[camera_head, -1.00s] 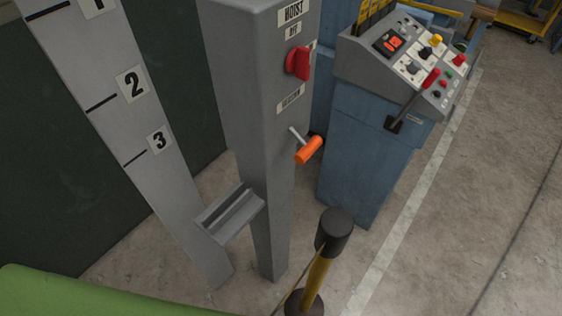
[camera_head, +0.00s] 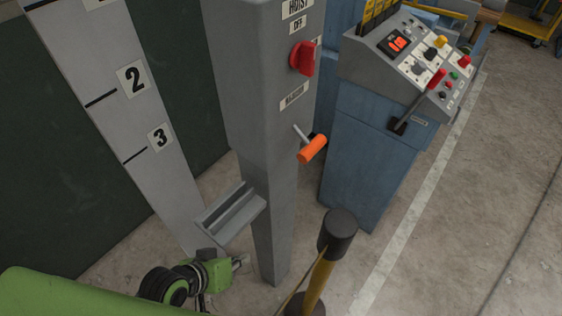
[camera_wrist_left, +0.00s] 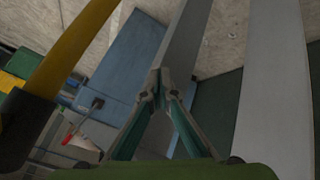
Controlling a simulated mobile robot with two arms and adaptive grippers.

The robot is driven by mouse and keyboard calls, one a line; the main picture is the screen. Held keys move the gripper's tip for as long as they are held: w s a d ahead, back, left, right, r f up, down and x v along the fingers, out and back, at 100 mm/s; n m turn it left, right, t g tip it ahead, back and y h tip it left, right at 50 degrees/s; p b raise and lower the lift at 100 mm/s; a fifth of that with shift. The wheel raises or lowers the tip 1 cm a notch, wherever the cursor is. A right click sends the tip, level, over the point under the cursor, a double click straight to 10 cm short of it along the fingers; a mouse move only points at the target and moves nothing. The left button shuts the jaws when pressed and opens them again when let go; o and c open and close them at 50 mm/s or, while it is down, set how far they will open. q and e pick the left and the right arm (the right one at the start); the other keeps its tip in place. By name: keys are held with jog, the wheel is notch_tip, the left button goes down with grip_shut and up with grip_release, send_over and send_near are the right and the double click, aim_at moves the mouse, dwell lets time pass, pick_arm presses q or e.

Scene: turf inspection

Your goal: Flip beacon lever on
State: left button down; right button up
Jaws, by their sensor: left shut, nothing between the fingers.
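A lever with an orange handle (camera_head: 312,149) sticks out of the grey post (camera_head: 260,120), below a red rotary knob (camera_head: 302,58). A second lever with a red handle (camera_head: 436,80) stands on the front of the blue-grey console (camera_head: 370,150); it also shows in the left wrist view (camera_wrist_left: 68,135). The small labels are too blurred to tell which lever is the beacon's. My left gripper (camera_head: 240,262) is low, near the post's foot, well below the orange handle and apart from it. In the left wrist view its fingers (camera_wrist_left: 158,76) meet at the tips, empty.
A black-topped yellow barrier post (camera_head: 337,236) with a strap stands just right of my left gripper. Open floor lies right of the console.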

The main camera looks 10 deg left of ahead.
pick_arm(q)
jog(key=w+d+r+n+t+h, duration=0.1)
jog(key=r+n+t+h, duration=0.2)
jog(key=r, duration=1)
jog(key=w+d+r+n+t+h, duration=0.1)
jog(key=d+r+n+t+h, duration=0.1)
jog(key=r+n+t, duration=0.3)
notch_tip(320, 180, up, 9)
jog(key=n+h, duration=0.1)
jog(key=n, duration=0.3)
jog(key=shift+w+n, duration=0.3)
jog(key=shift+w, duration=0.1)
jog(key=shift+w+r, duration=0.1)
jog(key=p, duration=0.4)
send_near(304, 139)
jog(key=shift+w+d+f, duration=0.2)
jog(key=shift+w+f, duration=0.3)
jog(key=shift+w, duration=0.1)
jog(key=shift+w+d+f, duration=0.2)
jog(key=shift+w+f, duration=0.3)
jog(key=shift+w, duration=0.05)
jog(key=shift+w+d+f, duration=0.2)
jog(key=shift+w+d, duration=0.25)
jog(key=shift+w, duration=0.15)
